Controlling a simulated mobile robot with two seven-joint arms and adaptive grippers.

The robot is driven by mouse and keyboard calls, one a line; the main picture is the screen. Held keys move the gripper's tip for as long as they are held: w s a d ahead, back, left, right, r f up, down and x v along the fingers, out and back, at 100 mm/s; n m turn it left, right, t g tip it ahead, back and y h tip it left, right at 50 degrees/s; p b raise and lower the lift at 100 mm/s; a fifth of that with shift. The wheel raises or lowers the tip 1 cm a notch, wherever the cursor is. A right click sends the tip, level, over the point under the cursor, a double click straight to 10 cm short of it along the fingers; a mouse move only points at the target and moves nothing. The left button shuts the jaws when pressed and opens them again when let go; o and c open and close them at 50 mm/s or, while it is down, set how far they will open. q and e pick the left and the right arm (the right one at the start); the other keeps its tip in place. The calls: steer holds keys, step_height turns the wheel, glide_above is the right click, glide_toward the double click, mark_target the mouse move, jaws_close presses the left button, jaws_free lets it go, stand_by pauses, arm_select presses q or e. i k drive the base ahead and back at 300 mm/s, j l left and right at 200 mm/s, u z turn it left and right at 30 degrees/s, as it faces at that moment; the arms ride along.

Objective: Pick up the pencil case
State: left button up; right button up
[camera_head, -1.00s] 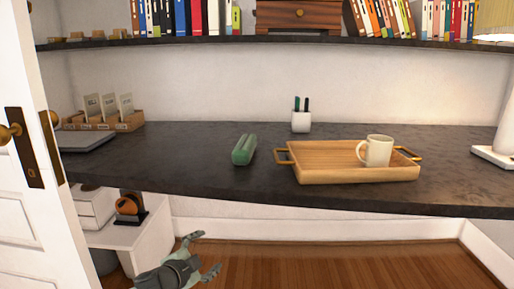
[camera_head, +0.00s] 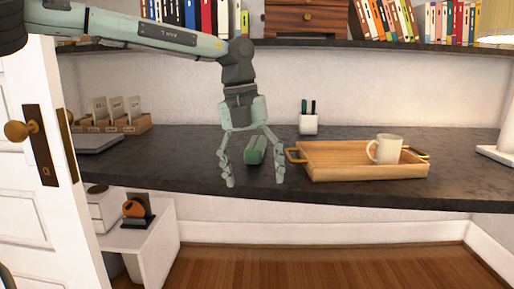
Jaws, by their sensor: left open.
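The green pencil case (camera_head: 256,150) lies on the dark desk, left of the wooden tray. My left gripper (camera_head: 254,183) points down in front of it, with its fingers spread open and empty. In the picture the pencil case shows between the two fingers; I cannot tell how far the fingertips are from it or from the desk. The left arm reaches in from the upper left. My right gripper is not in view.
A wooden tray (camera_head: 330,172) with gold handles holds a white mug (camera_head: 387,146) at the right. A white pen cup (camera_head: 309,125) stands behind. A closed laptop (camera_head: 97,143) and card boxes are at the left. A bookshelf (camera_head: 300,43) runs above. A white door (camera_head: 50,220) is at the left edge.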

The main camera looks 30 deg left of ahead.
mark_target(254, 153)
steer(key=i+j, duration=1)
steer(key=i, duration=0.15)
